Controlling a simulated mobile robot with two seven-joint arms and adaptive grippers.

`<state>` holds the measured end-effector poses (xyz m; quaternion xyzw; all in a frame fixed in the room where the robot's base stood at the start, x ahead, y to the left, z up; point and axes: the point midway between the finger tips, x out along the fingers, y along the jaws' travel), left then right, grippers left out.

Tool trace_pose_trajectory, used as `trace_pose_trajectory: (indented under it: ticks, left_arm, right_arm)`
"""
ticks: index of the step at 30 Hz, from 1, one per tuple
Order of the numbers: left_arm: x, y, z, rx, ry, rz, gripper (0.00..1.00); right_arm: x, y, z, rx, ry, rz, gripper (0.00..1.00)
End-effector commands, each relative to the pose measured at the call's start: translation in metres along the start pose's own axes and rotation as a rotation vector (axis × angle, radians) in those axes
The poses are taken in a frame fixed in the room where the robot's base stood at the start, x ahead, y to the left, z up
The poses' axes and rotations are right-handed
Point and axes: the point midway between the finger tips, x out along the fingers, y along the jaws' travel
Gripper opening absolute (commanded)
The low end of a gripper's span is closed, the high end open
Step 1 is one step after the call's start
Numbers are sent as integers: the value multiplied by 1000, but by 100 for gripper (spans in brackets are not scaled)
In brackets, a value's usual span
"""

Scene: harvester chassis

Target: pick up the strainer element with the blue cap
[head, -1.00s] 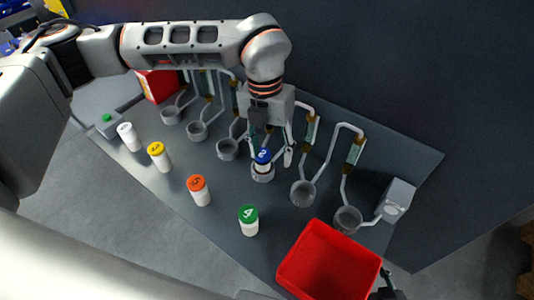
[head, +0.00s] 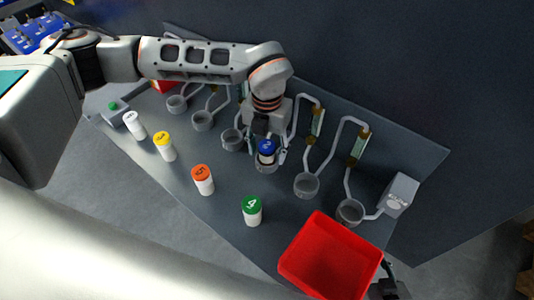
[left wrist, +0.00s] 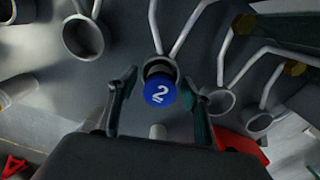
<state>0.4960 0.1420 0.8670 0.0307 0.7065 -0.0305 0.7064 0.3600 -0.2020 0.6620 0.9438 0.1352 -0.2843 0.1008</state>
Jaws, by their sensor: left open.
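The strainer element with the blue cap (head: 267,147) is marked 2 and stands in a grey cup (head: 265,168) on the bench. In the left wrist view its blue cap (left wrist: 159,92) lies between my two fingers. My left gripper (head: 268,152) is open, with one finger to each side of the blue cap; in the left wrist view (left wrist: 160,95) gaps show between both fingers and the cap. The lower body of the element is mostly hidden in the cup. My right gripper (head: 388,285) shows only as a dark part at the lower right, too unclear to read.
Elements with white (head: 130,118), yellow (head: 163,140), orange (head: 202,173) and green (head: 250,204) caps stand along the bench front. Empty cups with pipes, such as one (head: 306,185), flank the blue one. A red bin (head: 286,262) stands front right, a grey box (head: 401,192) behind it.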

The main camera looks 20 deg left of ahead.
Motion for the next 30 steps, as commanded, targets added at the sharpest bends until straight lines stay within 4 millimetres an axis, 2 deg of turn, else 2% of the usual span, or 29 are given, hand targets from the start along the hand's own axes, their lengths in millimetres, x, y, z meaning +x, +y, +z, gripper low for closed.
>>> trace_pose_trajectory:
  ticks: [3, 4, 8, 9, 22, 26, 30]
  left_arm:
    - [0, 0, 0, 0, 0, 0, 49]
    - [0, 0, 0, 0, 0, 0, 44]
    - [0, 0, 0, 0, 0, 0, 10]
    - [0, 0, 0, 0, 0, 0, 6]
    - [-6, 0, 0, 0, -1, 0, 6]
    - [-19, 0, 1, -1, -3, -1, 6]
    - [-42, 0, 2, 0, -5, -1, 6]
  right_arm:
    - [0, 0, -1, 0, 2, 1, 40]
    - [0, 1, -1, 0, 2, 1, 40]
    - [0, 1, -3, 0, 6, 2, 40]
    - [0, 1, -4, 0, 7, 2, 40]
    - [0, 2, -5, 0, 9, 3, 40]
    - [1, 1, -4, 0, 7, 2, 40]
    - [2, 1, -1, 0, 5, 2, 40]
